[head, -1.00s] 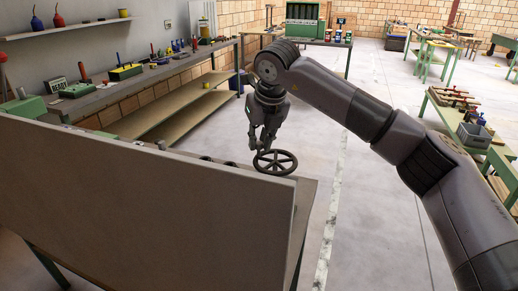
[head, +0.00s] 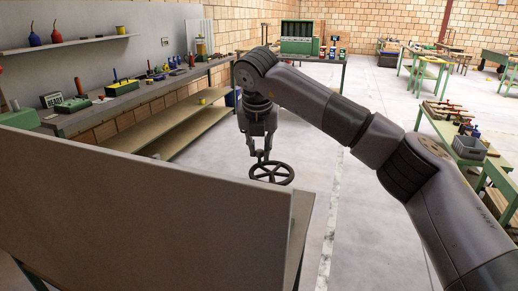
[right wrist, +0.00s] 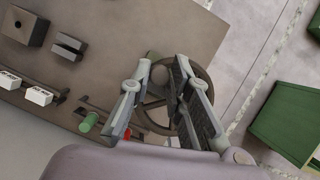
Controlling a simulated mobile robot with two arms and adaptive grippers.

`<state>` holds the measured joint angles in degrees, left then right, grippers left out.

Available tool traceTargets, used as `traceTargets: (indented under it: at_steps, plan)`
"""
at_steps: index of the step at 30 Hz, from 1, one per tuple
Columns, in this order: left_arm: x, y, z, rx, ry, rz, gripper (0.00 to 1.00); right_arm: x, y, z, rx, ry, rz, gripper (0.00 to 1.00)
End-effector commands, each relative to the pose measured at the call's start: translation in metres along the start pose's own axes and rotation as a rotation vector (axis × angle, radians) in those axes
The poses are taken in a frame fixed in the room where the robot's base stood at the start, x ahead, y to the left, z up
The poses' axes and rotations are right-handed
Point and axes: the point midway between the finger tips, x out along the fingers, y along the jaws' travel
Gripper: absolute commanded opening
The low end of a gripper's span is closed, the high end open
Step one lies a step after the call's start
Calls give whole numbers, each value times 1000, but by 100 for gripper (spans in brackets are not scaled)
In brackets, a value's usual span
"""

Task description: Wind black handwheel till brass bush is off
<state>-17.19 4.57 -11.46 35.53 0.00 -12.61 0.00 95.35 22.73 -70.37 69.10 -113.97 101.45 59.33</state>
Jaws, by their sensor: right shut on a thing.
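The black handwheel (head: 271,173), a dark spoked wheel, shows just behind the top edge of the pale panel in the head view. My right gripper (head: 261,156) reaches down to the wheel's rim side and is shut on it. In the right wrist view the handwheel (right wrist: 205,84) lies behind the two fingers of my right gripper (right wrist: 160,78), which hide part of it. I cannot make out the brass bush in either view. My left gripper is not in view.
The large pale panel (head: 150,210) hides most of the bench behind it. In the right wrist view, the bench top (right wrist: 110,30) bears dark blocks (right wrist: 68,47), white labelled blocks (right wrist: 38,96) and a green-ended part (right wrist: 88,122). Open floor (head: 350,220) lies to the right.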

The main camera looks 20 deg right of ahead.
Motion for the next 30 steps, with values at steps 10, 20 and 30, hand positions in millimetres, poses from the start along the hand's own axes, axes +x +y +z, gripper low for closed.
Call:
traceTargets:
  at_steps: [10,20,30]
  plan:
    - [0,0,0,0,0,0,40,-1,0,0,-1,-1,2,23]
    - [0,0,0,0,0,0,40,0,0,0,-1,0,1,37]
    - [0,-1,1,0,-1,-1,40,-15,1,1,-1,-3,3,37]
